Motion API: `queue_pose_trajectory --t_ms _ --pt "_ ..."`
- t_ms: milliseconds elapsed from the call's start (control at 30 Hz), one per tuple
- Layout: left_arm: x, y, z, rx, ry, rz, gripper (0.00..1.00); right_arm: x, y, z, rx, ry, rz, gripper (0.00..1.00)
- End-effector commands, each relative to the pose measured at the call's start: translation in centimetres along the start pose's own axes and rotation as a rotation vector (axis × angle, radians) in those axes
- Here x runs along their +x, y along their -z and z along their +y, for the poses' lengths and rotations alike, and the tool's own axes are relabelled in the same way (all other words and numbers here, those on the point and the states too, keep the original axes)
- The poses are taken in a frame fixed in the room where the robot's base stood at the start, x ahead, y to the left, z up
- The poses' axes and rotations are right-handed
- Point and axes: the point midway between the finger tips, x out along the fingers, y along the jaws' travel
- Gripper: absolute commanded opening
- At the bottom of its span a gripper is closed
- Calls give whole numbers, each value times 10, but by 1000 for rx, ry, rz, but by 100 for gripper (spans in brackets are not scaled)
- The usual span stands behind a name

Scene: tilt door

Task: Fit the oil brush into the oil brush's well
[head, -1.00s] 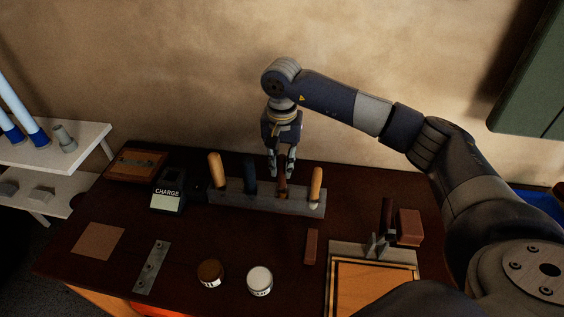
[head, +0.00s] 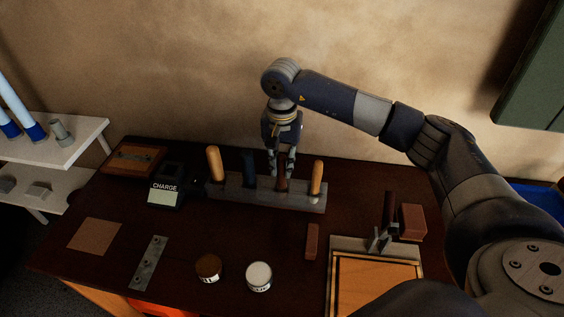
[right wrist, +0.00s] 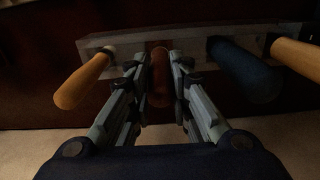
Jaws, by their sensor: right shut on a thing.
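The oil brush, seen as a brown handle (head: 283,185), stands roughly upright at the grey rack (head: 231,195), between a blue handle (head: 249,168) and a tan handle (head: 317,176). My right gripper (head: 282,167) comes down from above and is shut on the brown handle. In the right wrist view the brown handle (right wrist: 159,78) lies between the two fingers (right wrist: 157,85). The brush's lower end and its well are hidden by the rack and fingers, so I cannot tell how deep it sits. My left gripper is not in view.
Another tan handle (head: 214,166) stands at the rack's left end. A CHARGE box (head: 165,194) is left of it. Two jars (head: 208,268) (head: 259,276) and a brown block (head: 312,240) lie in front. A wooden tray (head: 334,290) and clamp are front right. The wall is behind.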

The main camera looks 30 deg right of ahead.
Motion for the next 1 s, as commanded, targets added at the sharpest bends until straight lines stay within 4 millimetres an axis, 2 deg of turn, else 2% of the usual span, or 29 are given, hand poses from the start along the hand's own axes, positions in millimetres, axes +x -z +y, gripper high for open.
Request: queue_pose_trajectory --t_ms 200,233,300,600,733,867,1000 --pt "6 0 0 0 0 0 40 6 0 0 1 0 0 0" --pt "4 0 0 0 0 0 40 5 0 0 1 1 0 26" --pt "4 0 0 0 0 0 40 5 0 0 0 1 0 41" --pt "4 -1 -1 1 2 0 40 5 0 0 0 0 0 42" --pt "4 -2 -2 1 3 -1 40 -2 1 -1 1 2 2 42" --pt "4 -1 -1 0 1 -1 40 -21 1 -1 1 4 4 42" --pt "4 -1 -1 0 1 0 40 -52 1 -1 0 4 4 42"
